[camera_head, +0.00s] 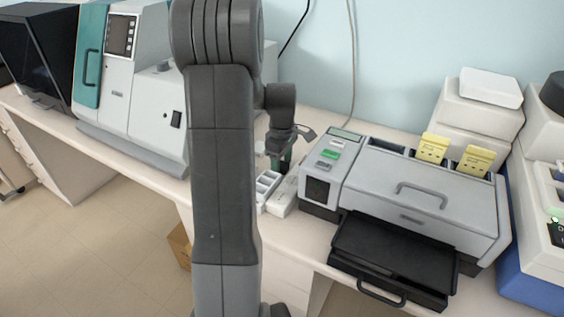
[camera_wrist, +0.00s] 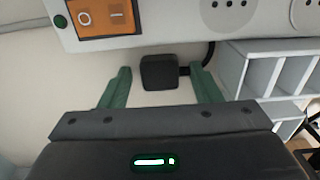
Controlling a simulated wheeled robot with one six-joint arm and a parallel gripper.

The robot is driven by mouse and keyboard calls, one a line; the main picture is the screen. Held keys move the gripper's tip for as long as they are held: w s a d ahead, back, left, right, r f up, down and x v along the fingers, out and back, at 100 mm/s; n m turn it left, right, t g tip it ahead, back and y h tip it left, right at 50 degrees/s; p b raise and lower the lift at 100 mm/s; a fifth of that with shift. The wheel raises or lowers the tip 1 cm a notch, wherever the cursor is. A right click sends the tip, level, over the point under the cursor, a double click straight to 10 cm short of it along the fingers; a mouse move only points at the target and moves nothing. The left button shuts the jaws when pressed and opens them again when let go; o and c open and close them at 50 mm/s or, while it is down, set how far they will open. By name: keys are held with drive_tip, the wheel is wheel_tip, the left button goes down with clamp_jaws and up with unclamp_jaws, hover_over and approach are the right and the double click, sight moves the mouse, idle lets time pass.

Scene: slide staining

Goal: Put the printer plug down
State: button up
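The black plug (camera_wrist: 160,72) shows in the wrist view between my gripper's two green fingers, with a visible gap on each side. A dark cord runs from its right side. It appears to lie on the pale bench top, just below the edge of the white power strip (camera_wrist: 150,38). My gripper (camera_wrist: 160,88) is open and touches the plug with neither finger, as far as I can see. In the head view my gripper (camera_head: 281,163) is low over the bench, left of the grey printer (camera_head: 420,190); the plug cannot be made out there.
The power strip has an orange switch (camera_wrist: 103,17) and round sockets. A white compartment tray (camera_wrist: 262,72) stands close to the right finger. In the head view a large white-and-teal machine (camera_head: 125,75) stands left of my arm, which hides part of the bench.

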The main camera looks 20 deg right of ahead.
sight(282, 164)
drive_tip(key=shift+r+p, duration=0.4)
drive_tip(key=shift+r, duration=0.15)
wheel_tip(282, 164, up, 12)
idle(0.3)
wheel_tip(282, 164, down, 14)
drive_tip(key=shift+r+b, duration=0.2)
drive_tip(key=shift+b, duration=0.35)
drive_tip(key=shift+r+p, duration=0.4)
drive_tip(key=shift+r, duration=0.25)
